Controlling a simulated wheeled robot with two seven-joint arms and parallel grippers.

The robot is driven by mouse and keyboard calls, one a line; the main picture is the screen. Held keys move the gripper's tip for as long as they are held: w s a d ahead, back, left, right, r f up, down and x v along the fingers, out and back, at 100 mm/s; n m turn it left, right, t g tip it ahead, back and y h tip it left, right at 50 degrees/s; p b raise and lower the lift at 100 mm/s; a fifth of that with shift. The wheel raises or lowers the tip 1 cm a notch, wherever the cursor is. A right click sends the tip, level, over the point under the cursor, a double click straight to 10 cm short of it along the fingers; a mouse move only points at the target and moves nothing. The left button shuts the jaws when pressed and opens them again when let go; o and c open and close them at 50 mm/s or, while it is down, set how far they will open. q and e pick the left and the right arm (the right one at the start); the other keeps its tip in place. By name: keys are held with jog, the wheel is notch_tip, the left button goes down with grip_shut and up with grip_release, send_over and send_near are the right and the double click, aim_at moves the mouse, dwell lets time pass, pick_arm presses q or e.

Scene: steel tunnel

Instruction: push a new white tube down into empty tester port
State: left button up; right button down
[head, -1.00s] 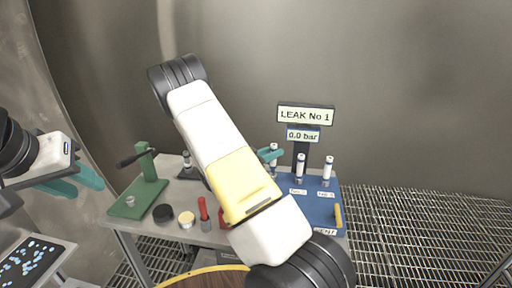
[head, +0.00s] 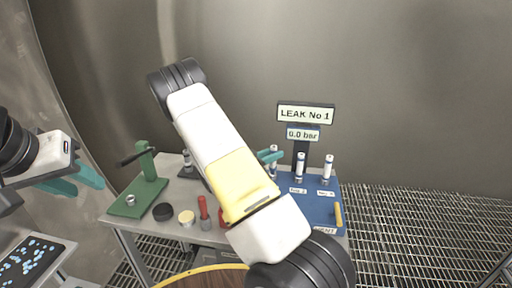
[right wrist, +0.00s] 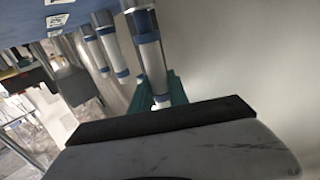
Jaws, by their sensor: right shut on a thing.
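The blue tester (head: 322,211) stands at the right end of the table, with its signs reading "LEAK No 1" and "0.0 bar". My right gripper (head: 271,156) is at its left part, shut on a white tube (head: 273,149) with blue bands. In the right wrist view, where the tester is at the top, the teal fingers (right wrist: 160,98) hold this tube (right wrist: 152,60). Its far end meets a metal collar; I cannot tell how deep it sits. Two other white tubes (head: 300,160) (head: 328,166) stand upright in ports beside it. My left gripper (head: 77,182) is open and empty at the left.
A green press (head: 140,195), a black disc (head: 163,212), a yellowish disc (head: 187,217) and a red-handled tool (head: 203,208) are on the grey table. A tray with pale blue pieces (head: 28,262) is lower left. My right arm hides the table's middle.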

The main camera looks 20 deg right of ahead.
jog(key=shift+f, duration=1)
jog(key=c, duration=1.2)
grip_release()
